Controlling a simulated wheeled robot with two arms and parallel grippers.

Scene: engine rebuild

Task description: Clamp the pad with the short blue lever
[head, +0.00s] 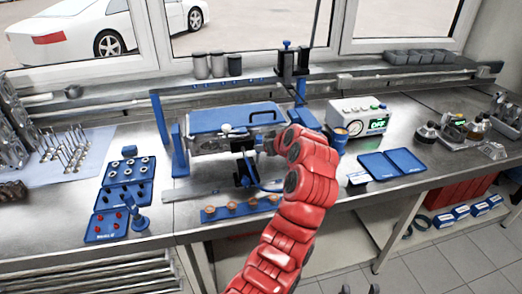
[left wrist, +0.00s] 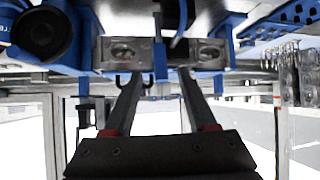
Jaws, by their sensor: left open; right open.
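The fixture (head: 205,144) stands mid-bench, with blue uprights and a blue plate (head: 232,118) on top. A red arm, my left, reaches across to its front; its gripper is largely hidden there. In the left wrist view my left gripper (left wrist: 155,78) has its fingers apart below a metal block. A short blue upright piece (left wrist: 160,62) shows between the fingertips, with no clear contact; I cannot tell if it is the short lever. A thin blue strip (left wrist: 180,22) is above it. I cannot make out the pad. My right gripper (head: 361,289) shows only two separated fingertips at the bottom edge.
Blue trays of small parts (head: 108,226) lie at the left. A strip with copper-coloured rings (head: 240,208) lies at the front edge. A gauge box (head: 358,118) and an open blue case (head: 392,164) stand at the right.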

